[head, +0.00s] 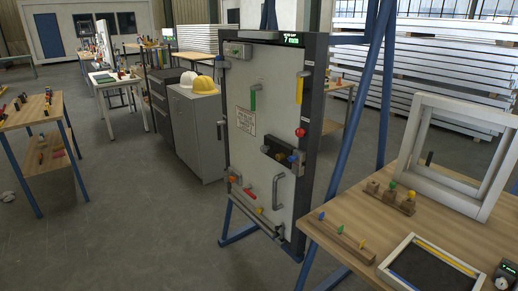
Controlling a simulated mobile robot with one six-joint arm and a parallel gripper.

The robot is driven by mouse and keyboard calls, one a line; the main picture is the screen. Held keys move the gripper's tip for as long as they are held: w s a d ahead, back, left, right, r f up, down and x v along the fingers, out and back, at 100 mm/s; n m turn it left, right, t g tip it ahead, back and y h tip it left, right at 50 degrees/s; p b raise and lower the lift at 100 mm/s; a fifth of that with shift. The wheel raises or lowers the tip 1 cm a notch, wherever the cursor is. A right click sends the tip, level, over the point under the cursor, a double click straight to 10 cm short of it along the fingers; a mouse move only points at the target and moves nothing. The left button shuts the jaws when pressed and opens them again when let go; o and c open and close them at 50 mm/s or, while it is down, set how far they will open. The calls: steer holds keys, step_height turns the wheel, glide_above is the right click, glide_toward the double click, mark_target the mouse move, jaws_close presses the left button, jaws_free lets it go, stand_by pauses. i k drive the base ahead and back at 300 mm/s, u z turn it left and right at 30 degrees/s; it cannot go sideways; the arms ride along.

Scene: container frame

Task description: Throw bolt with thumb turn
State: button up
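A tall grey door panel (268,90) in a dark frame stands upright on blue legs near the middle of the head view. Several fittings are on it: a green lever (252,101), a yellow lever (299,91), a red knob (300,132), a dark lock block with a blue knob (293,158), and a red bar (250,192) beside an orange knob (232,179). Which fitting is the thumb turn, and how its bolt stands, is too small to tell. My gripper is not in this view.
A wooden bench (345,262) at right holds a white frame (412,151), a dark tray and coloured pegs. A grey cabinet (196,135) with hard hats stands behind the panel's left. Blue posts (377,100) rise at right. The floor (150,230) front left is clear.

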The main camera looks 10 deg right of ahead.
mark_target(263, 149)
steer(key=k, duration=1.3)
steer(key=u, duration=0.2)
steer(key=i, duration=0.75)
steer(key=u, duration=1)
steer(key=i, duration=0.65)
steer(key=u, duration=0.35)
